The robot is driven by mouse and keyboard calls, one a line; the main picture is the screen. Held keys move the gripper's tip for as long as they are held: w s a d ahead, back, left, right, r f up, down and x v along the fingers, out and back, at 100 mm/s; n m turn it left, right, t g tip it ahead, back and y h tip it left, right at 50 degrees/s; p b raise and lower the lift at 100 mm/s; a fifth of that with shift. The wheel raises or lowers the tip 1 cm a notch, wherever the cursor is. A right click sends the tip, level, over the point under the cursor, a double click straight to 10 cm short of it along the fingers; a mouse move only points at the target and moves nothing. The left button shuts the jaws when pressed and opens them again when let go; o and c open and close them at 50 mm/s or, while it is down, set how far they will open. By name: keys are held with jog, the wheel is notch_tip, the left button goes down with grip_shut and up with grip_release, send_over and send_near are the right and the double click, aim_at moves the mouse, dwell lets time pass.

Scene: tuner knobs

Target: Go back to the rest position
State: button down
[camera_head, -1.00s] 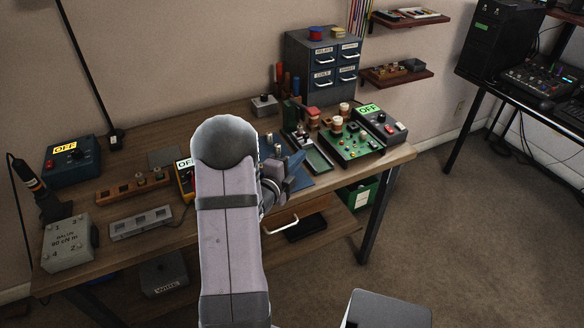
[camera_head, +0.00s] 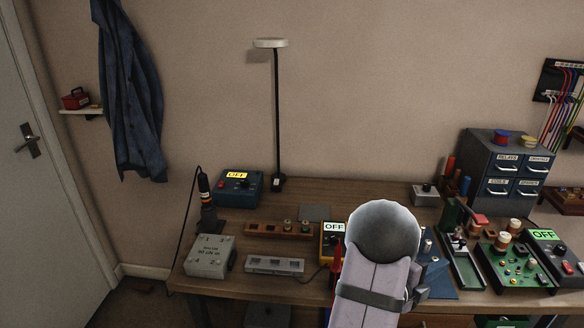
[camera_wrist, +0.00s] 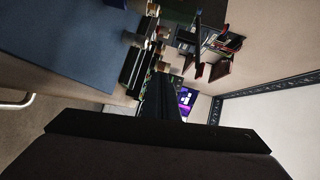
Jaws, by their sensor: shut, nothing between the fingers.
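My arm rises in the lower right of the head view, over the front of the workbench (camera_head: 350,188), and hides part of it. My gripper is mostly hidden behind the arm there. In the wrist view, my gripper (camera_wrist: 160,95) shows as a narrow dark shape with its fingers together and nothing held. It appears apart from the bench things. A blue mat (camera_head: 440,280) lies just right of the arm in the head view and fills the upper left of the wrist view (camera_wrist: 60,40).
Left of the arm are a yellow meter (camera_head: 327,250), a grey numbered box (camera_head: 210,258), and a blue box marked OFF (camera_head: 240,190). To the right stand a green board (camera_head: 515,268) and a drawer cabinet (camera_head: 505,170). A lamp (camera_head: 276,120) stands behind.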

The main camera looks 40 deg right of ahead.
jog(key=w+a+r+n+t+p, duration=0.3)
jog(key=w+r+n+t+p, duration=0.3)
jog(key=w+r, duration=0.7)
jog(key=w+a+f+n+t+y+p, duration=0.1)
jog(key=w+a+f+n+t+y, duration=0.15)
jog(key=w+a+n+y, duration=0.35)
jog(key=w+a+f+n+t+y+p, duration=0.1)
jog(key=w+a+f+n+t+y, duration=0.2)
jog(key=w+a, duration=0.6)
jog(key=s+a+f+n+g+y+p, duration=0.1)
jog(key=a+f+n+g+y, duration=0.15)
jog(key=a+n, duration=0.6)
jog(key=s+a+f+n+g+y+p, duration=0.1)
jog(key=s+a+n+y, duration=0.15)
jog(key=a, duration=1.15)
jog(key=s+a+n+g+y+p, duration=0.1)
jog(key=s+a+n+g, duration=0.4)
jog(key=s+a+n, duration=0.5)
jog(key=s+y, duration=0.1)
jog(key=s, duration=0.2)
jog(key=shift+s+a+r, duration=0.2)
jog(key=shift+a+r, duration=0.05)
jog(key=shift+r, duration=0.15)
